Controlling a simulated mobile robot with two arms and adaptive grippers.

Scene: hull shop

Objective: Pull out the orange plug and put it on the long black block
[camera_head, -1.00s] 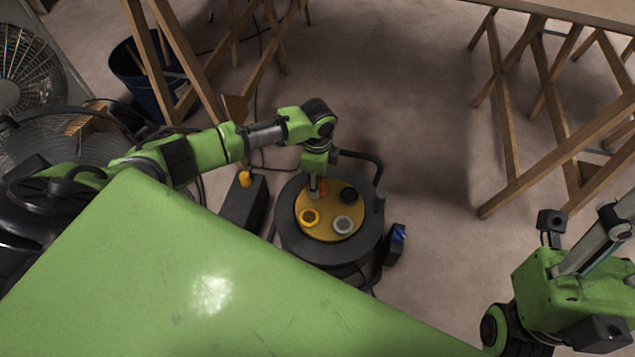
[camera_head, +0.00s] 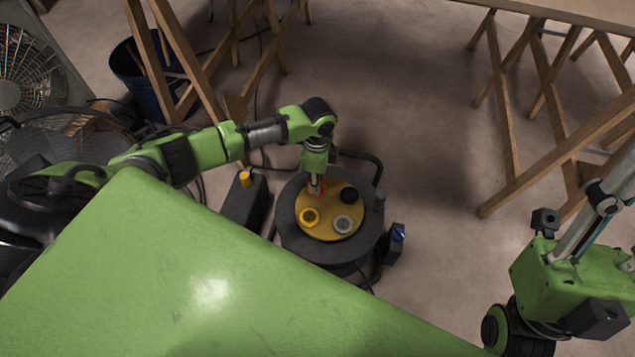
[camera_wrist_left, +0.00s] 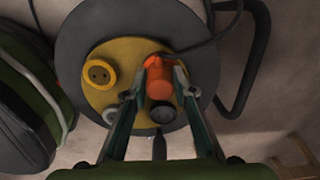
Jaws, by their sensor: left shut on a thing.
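The orange plug (camera_wrist_left: 159,79) is between the two fingers of my left gripper (camera_wrist_left: 158,72) in the left wrist view. In the head view the orange plug (camera_head: 316,188) shows only as a small patch at the fingertips. My left gripper (camera_head: 315,186) points down and is shut on it, over the upper left of the cable reel's yellow face (camera_head: 325,231). I cannot tell whether the plug is still in its socket. The long black block (camera_head: 240,210) stands on the floor left of the reel.
A yellow piece (camera_head: 245,178) sits at the block's far end. The reel's face also holds yellow (camera_head: 309,217), grey (camera_head: 343,224) and black (camera_head: 348,195) pieces. A short black block (camera_head: 394,249) with a blue piece stands right of the reel. A green surface (camera_head: 190,270) fills the foreground.

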